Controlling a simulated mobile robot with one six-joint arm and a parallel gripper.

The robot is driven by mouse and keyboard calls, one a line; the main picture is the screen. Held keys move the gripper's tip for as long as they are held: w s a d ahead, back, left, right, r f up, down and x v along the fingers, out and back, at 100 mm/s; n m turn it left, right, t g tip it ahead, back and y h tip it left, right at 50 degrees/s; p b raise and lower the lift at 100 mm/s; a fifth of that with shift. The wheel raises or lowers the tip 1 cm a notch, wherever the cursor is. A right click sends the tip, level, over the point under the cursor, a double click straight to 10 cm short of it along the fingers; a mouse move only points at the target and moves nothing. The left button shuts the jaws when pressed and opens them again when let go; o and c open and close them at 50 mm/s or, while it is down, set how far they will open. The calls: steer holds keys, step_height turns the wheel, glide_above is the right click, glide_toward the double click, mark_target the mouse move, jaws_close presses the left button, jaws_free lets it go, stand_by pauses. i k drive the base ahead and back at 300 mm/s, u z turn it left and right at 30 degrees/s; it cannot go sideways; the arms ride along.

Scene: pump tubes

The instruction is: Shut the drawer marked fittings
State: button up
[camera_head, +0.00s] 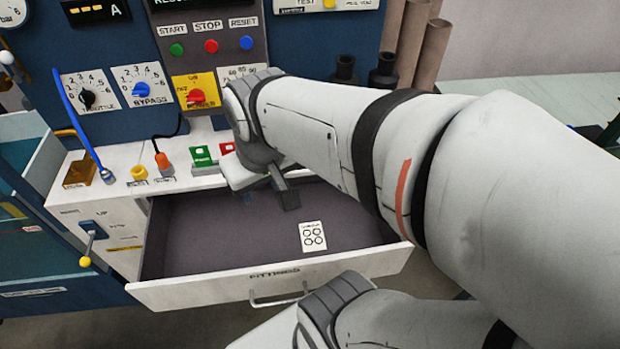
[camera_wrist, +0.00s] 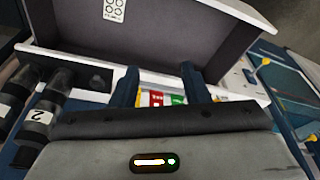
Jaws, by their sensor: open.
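The drawer marked fittings (camera_head: 275,278) is pulled well out of the white bench front in the head view, with its grey inside exposed. Its bar handle (camera_head: 280,297) is on the front panel, partly covered by part of my arm. A white card with circles (camera_head: 313,236) lies inside it. My gripper (camera_head: 268,194) is over the back part of the drawer, near the bench edge, open and empty. In the wrist view my two blue fingers (camera_wrist: 163,85) are spread apart, with the drawer (camera_wrist: 200,35) beyond them.
Red and green switches (camera_head: 212,152), an orange-capped cable plug (camera_head: 162,160) and a yellow knob (camera_head: 139,174) sit on the bench ledge. A lever with a yellow ball (camera_head: 85,261) sticks out left of the drawer. Black pipes (camera_wrist: 45,105) are at left in the wrist view.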

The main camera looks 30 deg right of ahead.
mark_target(200, 247)
steer(key=k, duration=0.55)
steer(key=z, duration=2.45)
steer(key=k, duration=1.35)
steer(key=u, duration=1.45)
steer(key=i, duration=0.95)
steer(key=u, duration=0.05)
